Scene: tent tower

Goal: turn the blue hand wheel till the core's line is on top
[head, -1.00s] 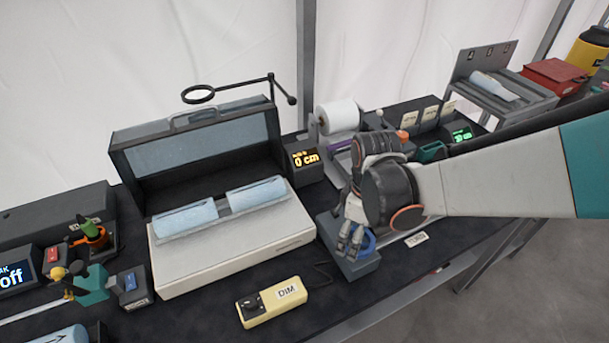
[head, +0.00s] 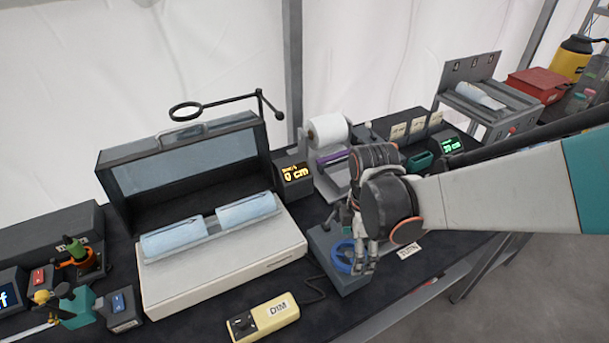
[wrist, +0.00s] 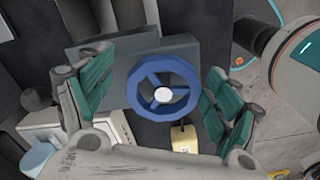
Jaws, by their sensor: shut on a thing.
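The blue hand wheel (head: 341,258) sits on a dark grey block (head: 345,284) at the front of the bench, right of a white box. The wrist view shows the wheel (wrist: 162,62) face on, with spokes and a pale hub. My gripper (head: 366,262) is at the wheel, its fingers on either side of it in the wrist view (wrist: 160,95), shut on the wheel. Exact finger contact is hard to see. Two pale blue core pieces (head: 174,243) (head: 246,209) lie end to end on the white box (head: 230,257).
A yellow DIM box (head: 268,318) lies at the front edge, left of the wheel block. A magnifier ring (head: 186,111) hangs over the dark open lid (head: 185,165).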

